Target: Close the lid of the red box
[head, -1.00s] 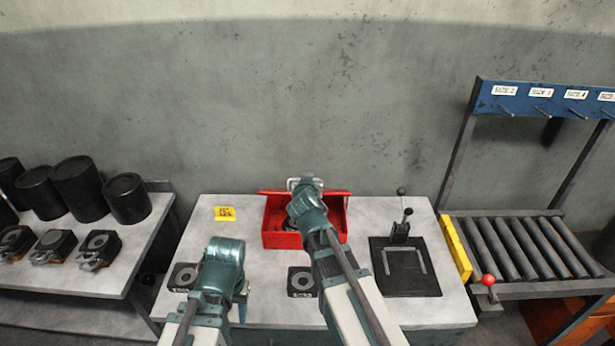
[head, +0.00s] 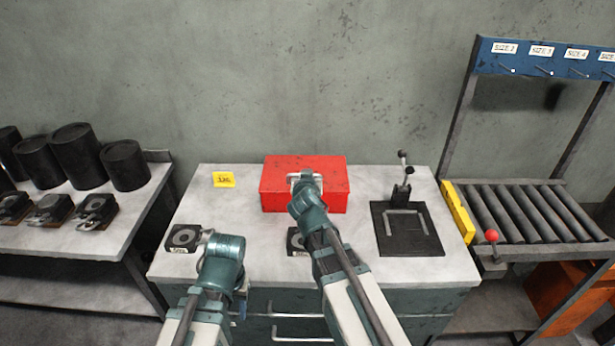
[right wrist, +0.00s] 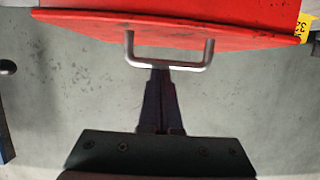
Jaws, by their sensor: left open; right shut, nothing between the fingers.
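The red box (head: 304,201) stands at the back middle of the bench. Its red lid (head: 280,167) lies over the top and hides the inside; no gap shows in the head view. A metal handle (head: 307,178) is on the lid near its front edge; it also shows in the right wrist view (right wrist: 208,56). My right gripper (right wrist: 160,78) is shut and empty, its tips close to the handle; I cannot tell whether they touch it. In the head view my right wrist hides those fingers. My left gripper (head: 241,306) is away from the box, low at the front, mostly hidden by its wrist.
A yellow tag (head: 223,180) lies left of the box. Dark die blocks (head: 183,239) sit on the bench. A black plate with a lever (head: 408,232) is at the right, beside a roller rack (head: 535,217). Black cylinders (head: 75,158) stand on the left table.

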